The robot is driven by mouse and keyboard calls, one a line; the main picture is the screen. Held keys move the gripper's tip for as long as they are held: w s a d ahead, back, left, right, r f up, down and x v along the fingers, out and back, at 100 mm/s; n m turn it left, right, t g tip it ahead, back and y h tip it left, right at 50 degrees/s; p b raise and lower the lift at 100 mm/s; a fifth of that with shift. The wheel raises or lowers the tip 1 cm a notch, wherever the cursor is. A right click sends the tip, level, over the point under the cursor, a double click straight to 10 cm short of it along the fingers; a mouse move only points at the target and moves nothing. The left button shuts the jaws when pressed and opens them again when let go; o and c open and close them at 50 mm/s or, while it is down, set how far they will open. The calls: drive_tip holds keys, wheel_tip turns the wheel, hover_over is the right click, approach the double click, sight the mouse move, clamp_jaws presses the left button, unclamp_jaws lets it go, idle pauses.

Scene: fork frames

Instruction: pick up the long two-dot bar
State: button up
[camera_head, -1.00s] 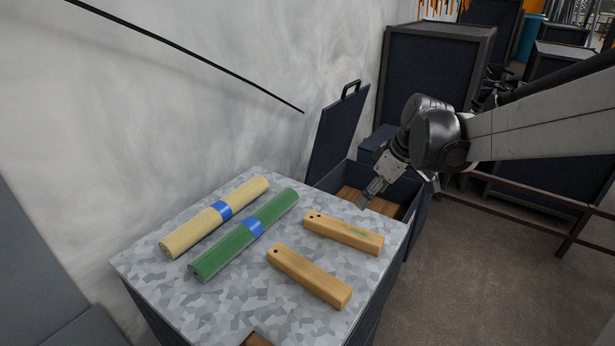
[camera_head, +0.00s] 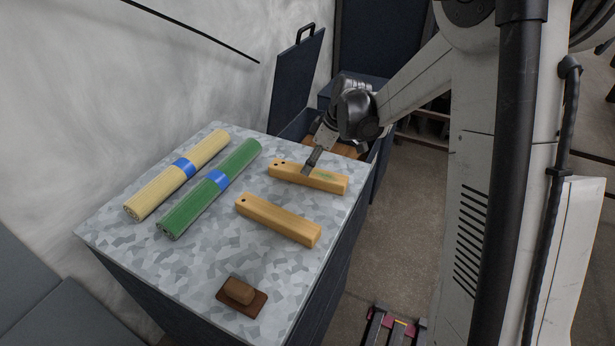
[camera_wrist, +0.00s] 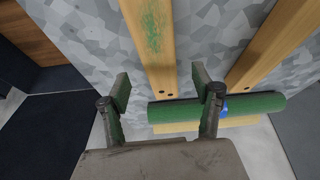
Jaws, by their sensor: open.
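A long wooden bar with a green mark (camera_head: 328,181) lies on the speckled table top. In the wrist view this bar (camera_wrist: 152,45) shows two dark dots at its end, between my gripper's fingers (camera_wrist: 160,84). My gripper (camera_head: 308,170) is open and empty, close over the bar in the head view; the fingers stand apart on either side of it. I cannot tell how far above it they are. A second wooden bar (camera_head: 278,219) lies nearer, roughly parallel, with one dot visible at its left end. It also shows in the wrist view (camera_wrist: 275,42).
A green roll (camera_head: 205,192) and a cream roll (camera_head: 165,185), both with blue bands, lie left of the bars. A brown block on a base (camera_head: 240,292) sits at the near edge. An open dark box (camera_head: 297,127) with a raised lid stands behind the table (camera_head: 150,262).

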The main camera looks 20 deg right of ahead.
drive_tip(key=shift+d+x, duration=0.2)
drive_tip(key=shift+x, duration=2.6)
drive_tip(key=shift+s+f, duration=0.1)
drive_tip(key=shift+s, duration=0.05)
drive_tip(key=c, duration=1.4)
